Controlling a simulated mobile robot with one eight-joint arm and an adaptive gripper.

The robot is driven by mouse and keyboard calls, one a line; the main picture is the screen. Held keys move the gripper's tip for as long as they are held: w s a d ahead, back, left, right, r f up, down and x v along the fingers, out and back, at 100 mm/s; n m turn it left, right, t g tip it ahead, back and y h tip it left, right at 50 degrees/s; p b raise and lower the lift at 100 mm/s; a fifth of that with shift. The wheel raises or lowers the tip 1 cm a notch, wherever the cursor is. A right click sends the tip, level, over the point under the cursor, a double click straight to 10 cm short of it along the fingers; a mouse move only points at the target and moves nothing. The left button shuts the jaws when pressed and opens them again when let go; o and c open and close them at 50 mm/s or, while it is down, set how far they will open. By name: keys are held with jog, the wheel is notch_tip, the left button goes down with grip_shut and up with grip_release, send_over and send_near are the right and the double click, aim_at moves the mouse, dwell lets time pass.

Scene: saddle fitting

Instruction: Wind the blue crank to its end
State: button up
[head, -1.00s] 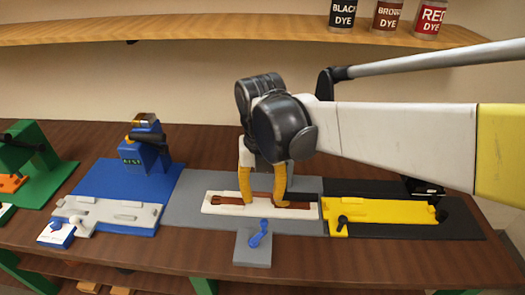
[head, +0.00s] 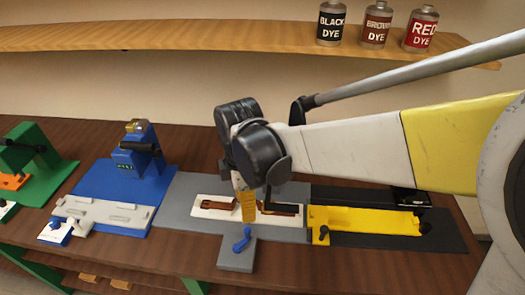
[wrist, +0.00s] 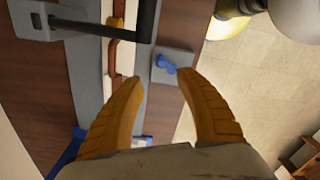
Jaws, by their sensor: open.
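The blue crank (head: 242,239) sits on a small grey plate (head: 237,259) that juts from the front of the middle grey base. It also shows in the wrist view (wrist: 166,64), ahead of the space between my fingers. My gripper (head: 248,207) is above the base's front edge, just behind and above the crank. In the wrist view my gripper (wrist: 168,82) has its two yellow fingers apart with nothing between them. A brown strap (head: 278,209) lies in the white tray (head: 208,212) behind the crank, partly hidden by a finger.
A blue station (head: 135,175) stands left, with a green one (head: 35,150) beyond it. A yellow fixture (head: 370,220) on a black base is right. Dye bottles (head: 375,25) stand on the shelf above. The bench front beside the crank plate is clear.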

aim_at(247, 229)
jog(key=m, duration=0.2)
jog(key=shift+s+f+m, duration=0.1)
jog(key=shift+f+m, duration=0.2)
jog(key=shift+f, duration=0.05)
notch_tip(247, 229, down, 10)
jog(key=b, duration=0.3)
jog(key=shift+s+f, duration=0.1)
jog(key=shift+f, duration=0.05)
grip_shut()
